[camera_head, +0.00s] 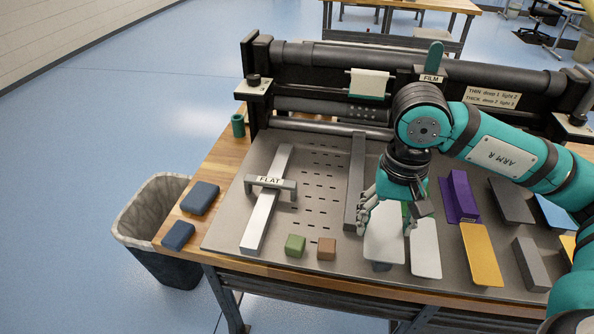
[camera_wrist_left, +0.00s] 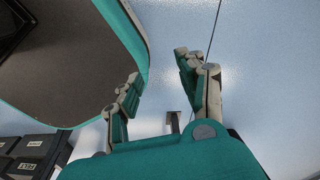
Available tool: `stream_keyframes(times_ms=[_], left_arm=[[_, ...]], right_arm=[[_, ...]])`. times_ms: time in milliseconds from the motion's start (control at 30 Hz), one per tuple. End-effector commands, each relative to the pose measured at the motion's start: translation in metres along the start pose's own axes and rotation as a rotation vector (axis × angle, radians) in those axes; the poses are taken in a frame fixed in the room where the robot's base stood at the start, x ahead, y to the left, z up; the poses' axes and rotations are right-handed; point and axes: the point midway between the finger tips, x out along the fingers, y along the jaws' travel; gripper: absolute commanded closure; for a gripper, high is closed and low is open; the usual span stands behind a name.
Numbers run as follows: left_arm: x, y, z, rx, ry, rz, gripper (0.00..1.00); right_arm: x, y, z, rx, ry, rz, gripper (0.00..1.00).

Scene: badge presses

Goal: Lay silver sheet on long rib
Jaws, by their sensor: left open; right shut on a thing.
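My right gripper (camera_head: 386,220) points down over the right half of the press bed and is shut on a pale silver sheet (camera_head: 384,245). A small grey part shows beneath that sheet's front end; I cannot tell whether they touch. A second pale sheet (camera_head: 425,248) lies just right of it. A long dark grey bar (camera_head: 355,185) runs front to back left of the gripper. A long bright silver bar (camera_head: 265,210) lies farther left under a bridge marked FLAT (camera_head: 270,182). I cannot tell which bar is the long rib. My left gripper (camera_wrist_left: 158,68) is open and empty in the left wrist view.
A purple piece (camera_head: 459,195), a yellow sheet (camera_head: 481,255) and dark grey pieces (camera_head: 511,202) crowd the right. Green (camera_head: 295,245) and brown (camera_head: 327,248) blocks sit at the front. The slotted bed (camera_head: 318,215) between the bars is clear. A roller press (camera_head: 310,55) spans the back.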

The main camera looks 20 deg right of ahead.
Motion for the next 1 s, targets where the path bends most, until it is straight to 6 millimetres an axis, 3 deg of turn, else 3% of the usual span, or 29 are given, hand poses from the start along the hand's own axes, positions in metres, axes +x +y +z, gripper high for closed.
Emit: stream_keyframes(times_ms=[167, 333, 700, 833, 1000], left_arm=[[-0.008, 0.02, -0.001, -0.003, 0.0, 0.024, 0.6], [-0.025, 0.033, -0.002, 0.001, 0.0, 0.041, 0.6], [-0.058, 0.024, -0.003, -0.001, -0.004, 0.032, 0.6], [-0.06, 0.019, -0.003, -0.003, -0.004, 0.026, 0.6], [-0.07, 0.018, -0.005, -0.004, -0.002, 0.025, 0.6]], right_arm=[[-0.001, 0.001, -0.016, 0.022, 0.002, 0.002, 0.72], [0.0, -0.01, -0.056, 0.023, 0.0, 0.001, 0.72], [0.01, -0.034, -0.143, 0.021, 0.002, 0.002, 0.72], [0.013, -0.037, -0.157, 0.019, 0.003, 0.001, 0.72], [0.024, -0.038, -0.159, 0.018, 0.0, 0.004, 0.72]])
